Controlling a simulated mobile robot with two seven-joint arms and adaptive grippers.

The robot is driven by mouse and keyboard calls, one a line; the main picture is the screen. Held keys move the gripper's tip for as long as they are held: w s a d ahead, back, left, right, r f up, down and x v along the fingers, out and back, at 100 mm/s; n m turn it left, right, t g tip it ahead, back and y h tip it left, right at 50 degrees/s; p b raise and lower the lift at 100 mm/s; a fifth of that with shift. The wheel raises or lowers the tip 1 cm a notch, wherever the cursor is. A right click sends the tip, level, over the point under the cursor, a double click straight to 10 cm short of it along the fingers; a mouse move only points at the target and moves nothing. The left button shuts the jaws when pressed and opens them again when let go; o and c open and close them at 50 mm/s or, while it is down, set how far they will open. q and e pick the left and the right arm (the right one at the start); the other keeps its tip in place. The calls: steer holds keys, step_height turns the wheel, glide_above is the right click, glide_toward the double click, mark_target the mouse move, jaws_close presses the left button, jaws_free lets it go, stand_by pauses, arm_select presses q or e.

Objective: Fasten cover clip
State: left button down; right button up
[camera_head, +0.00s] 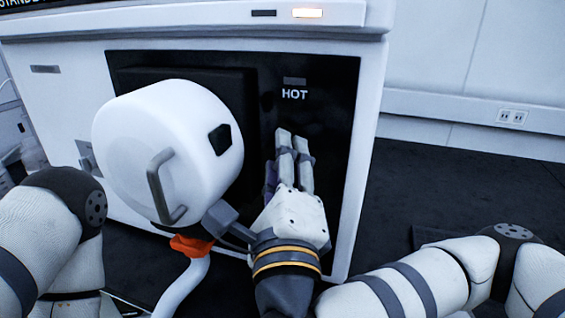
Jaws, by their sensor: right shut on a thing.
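A white rounded cover (128,140) with a grey bar handle (158,185) and a black square patch (220,139) stands out in front of the instrument's black panel (330,110). My right gripper (293,145) points up in front of this panel, just right of the cover and below the word HOT. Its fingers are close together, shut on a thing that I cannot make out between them. A small purple edge (270,178) shows at their left side. I cannot pick out the cover clip for certain. My left gripper is not in view.
An orange-red fitting (190,246) with a white tube (183,290) sits below the cover. Dark open surface (450,195) lies to the right, before a wall with sockets (512,117).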

steer(key=n, duration=0.2)
steer(key=n+g, duration=0.1)
steer(key=n, duration=0.1)
steer(key=n+g, duration=0.1)
steer(key=shift+w+a+r+n, duration=0.1)
steer(key=shift+r+n, duration=0.2)
steer(key=shift+n, duration=0.1)
stand_by(0.3)
steer(key=o, duration=1.2)
steer(key=shift+f, duration=0.15)
steer(key=shift+c, duration=0.2)
